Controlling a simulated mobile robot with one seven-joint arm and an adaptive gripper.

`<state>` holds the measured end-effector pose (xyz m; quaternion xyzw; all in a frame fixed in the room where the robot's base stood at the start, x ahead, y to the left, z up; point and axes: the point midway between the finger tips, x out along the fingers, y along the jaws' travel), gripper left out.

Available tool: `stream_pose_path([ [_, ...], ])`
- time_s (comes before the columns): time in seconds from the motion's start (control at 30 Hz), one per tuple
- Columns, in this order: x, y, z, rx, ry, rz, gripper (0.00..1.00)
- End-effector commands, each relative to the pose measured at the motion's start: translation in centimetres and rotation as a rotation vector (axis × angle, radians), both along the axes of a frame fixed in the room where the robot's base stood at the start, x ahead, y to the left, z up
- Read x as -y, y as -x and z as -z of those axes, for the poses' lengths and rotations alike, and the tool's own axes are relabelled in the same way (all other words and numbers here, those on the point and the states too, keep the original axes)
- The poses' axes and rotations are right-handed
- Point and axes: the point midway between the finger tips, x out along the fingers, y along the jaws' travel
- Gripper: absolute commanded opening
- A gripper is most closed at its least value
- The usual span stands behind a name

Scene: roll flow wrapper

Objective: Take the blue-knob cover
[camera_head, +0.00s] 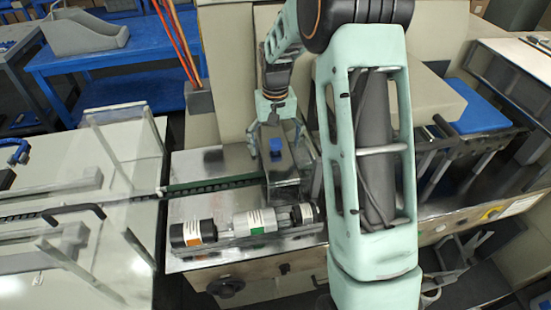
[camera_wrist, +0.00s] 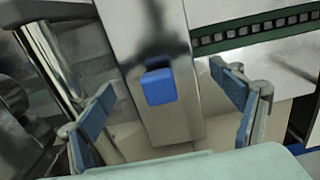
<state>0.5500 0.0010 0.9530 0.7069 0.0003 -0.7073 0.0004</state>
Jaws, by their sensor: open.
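The cover is a long grey metal box with a blue knob (camera_head: 276,146) on its top. It stands on the metal machine table at the end of the chain conveyor. In the wrist view the blue knob (camera_wrist: 158,86) is near the middle, on the shiny metal cover (camera_wrist: 180,128). My gripper (camera_wrist: 168,112) is open, its blue-padded fingers spread left and right of the cover with nothing between them gripped. In the head view my gripper (camera_head: 277,128) is at the cover's far end, behind the knob. Whether the fingers touch the cover cannot be told.
A chain conveyor (camera_head: 215,186) runs left from the cover. A beige machine housing (camera_head: 228,60) stands behind. A pale table (camera_head: 80,160) with metal bars is at left. My arm hides the area right of the cover.

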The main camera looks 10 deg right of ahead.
Motion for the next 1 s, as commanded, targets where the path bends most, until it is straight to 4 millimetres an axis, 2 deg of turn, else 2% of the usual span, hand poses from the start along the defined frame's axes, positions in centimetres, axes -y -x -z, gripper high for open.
stream_pose_path([
  [0.27, 0.03, 0.01, 0.28, 0.0, 0.0, 0.001, 0.84],
  [0.9, 0.03, 0.0, 0.25, 0.0, 0.0, 0.001, 0.14],
  [1.0, 0.03, -0.08, 0.12, 0.003, 0.0, 0.001, 0.07],
])
